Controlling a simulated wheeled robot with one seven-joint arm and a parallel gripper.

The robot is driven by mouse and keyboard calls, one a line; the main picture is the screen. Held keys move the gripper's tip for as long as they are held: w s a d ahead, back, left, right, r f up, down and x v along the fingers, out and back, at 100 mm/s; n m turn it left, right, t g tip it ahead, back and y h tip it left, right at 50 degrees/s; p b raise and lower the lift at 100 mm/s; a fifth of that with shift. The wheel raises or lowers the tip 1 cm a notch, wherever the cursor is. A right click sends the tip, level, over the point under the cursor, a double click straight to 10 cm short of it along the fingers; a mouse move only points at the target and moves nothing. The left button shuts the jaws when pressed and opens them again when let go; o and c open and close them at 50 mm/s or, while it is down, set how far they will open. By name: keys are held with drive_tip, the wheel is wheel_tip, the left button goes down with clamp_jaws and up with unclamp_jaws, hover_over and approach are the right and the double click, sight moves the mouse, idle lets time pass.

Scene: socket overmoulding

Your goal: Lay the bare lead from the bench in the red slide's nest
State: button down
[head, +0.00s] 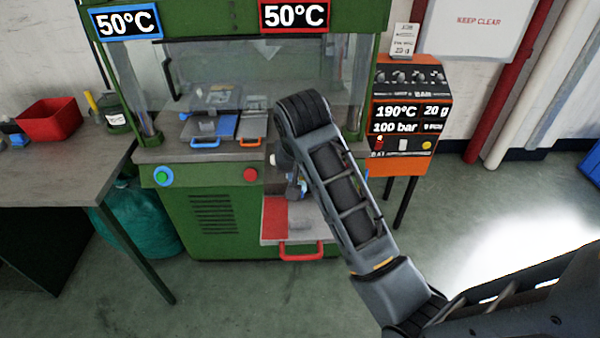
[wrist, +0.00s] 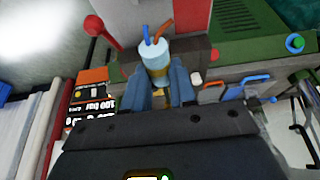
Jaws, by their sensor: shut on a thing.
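My gripper (wrist: 166,78) is shut on the bare lead (wrist: 155,58), a pale cylindrical piece with a blue and a brown wire sticking out of its far end. In the head view my gripper (head: 296,187) is mostly hidden behind my arm, over the pulled-out red slide. The red slide (head: 273,220) has a red plate, a grey part and a red handle in front. It also shows in the wrist view (wrist: 122,14), beyond the lead. The lead is seen against the slide's grey area; I cannot tell whether it touches it. The nest itself is not clear.
The green press (head: 215,215) stands behind the slide, its clear guard above. A blue-handled slide (head: 208,130) and an orange-handled one (head: 250,130) sit on its ledge. The bench (head: 60,170) with a red bin (head: 49,119) is left, the orange control unit (head: 405,115) right.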

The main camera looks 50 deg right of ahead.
drive_tip(key=shift+f+b, duration=1.8)
drive_tip(key=shift+f, duration=2.4)
drive_tip(key=c, duration=0.8)
unclamp_jaws()
drive_tip(key=shift+a+r, duration=0.1)
drive_tip(key=v, duration=0.7)
drive_tip(key=shift+s+a+r, duration=0.1)
drive_tip(key=shift+a+r, duration=0.05)
drive_tip(key=shift+r, duration=0.1)
